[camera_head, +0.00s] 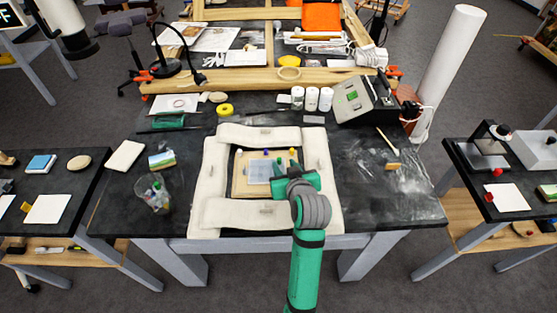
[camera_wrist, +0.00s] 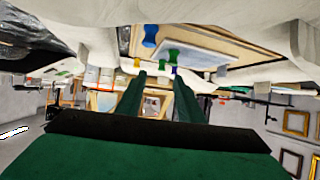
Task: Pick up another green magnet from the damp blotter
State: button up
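A pale grey-blue sheet, which looks like the blotter (camera_head: 257,172), lies on a tan board (camera_head: 240,187) inside a white padded surround. Small magnets sit on or around it: a blue one (camera_wrist: 150,35), a green one (camera_wrist: 172,57) and a yellow one (camera_head: 293,153).
A clear container (camera_head: 153,195) with green and blue bits stands left of the surround (camera_head: 213,180). A grey device (camera_head: 362,100), white jars (camera_head: 311,98) and wooden beams lie behind. A brush (camera_head: 392,165) lies right, where the dark tabletop is mostly free.

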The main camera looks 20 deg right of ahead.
aim_at(279, 159)
jog(key=x, duration=0.5)
jog(key=shift+w+a+f, duration=0.15)
jog(key=shift+w, duration=0.2)
jog(key=shift+s, duration=0.15)
grip_shut()
